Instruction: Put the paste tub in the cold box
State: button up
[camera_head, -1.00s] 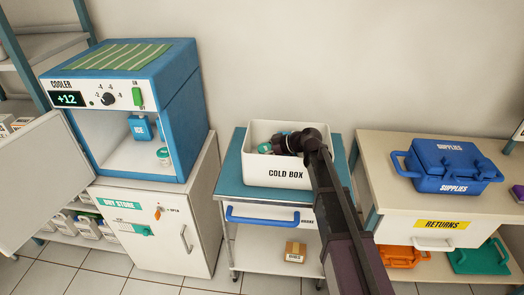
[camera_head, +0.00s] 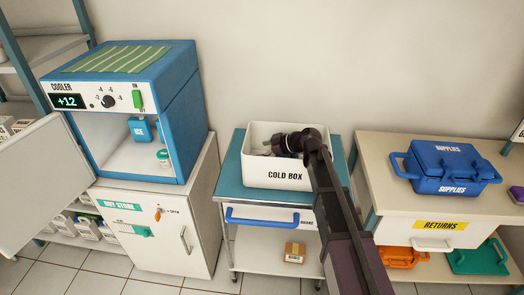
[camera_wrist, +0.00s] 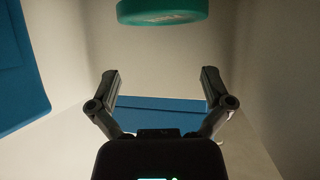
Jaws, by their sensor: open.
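The cold box (camera_head: 277,173) is an open white bin on the blue-topped cart. In the head view my gripper (camera_head: 265,150) is down inside it, partly hidden by the front wall. In the wrist view my gripper (camera_wrist: 160,85) is open, with nothing between its fingers. A round teal lid (camera_wrist: 162,12), apparently the paste tub's, shows beyond the fingertips at the top edge, apart from them. The rest of that tub is cut off, and the head view hides it. Another teal-lidded tub (camera_head: 163,155) stands in the open cooler (camera_head: 178,110).
Blue surfaces show at the left (camera_wrist: 22,70) and behind the fingers in the wrist view. A blue ice block (camera_head: 141,129) is in the cooler. The blue supplies case (camera_head: 447,163) sits on the right counter. The cooler door (camera_head: 40,180) hangs open.

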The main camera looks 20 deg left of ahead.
jog(key=shift+d+r+p, duration=0.3)
jog(key=shift+r, duration=0.2)
jog(key=p+v, duration=0.3)
jog(key=v, duration=0.3)
jog(key=shift+d, duration=0.35)
jog(key=shift+r, duration=0.15)
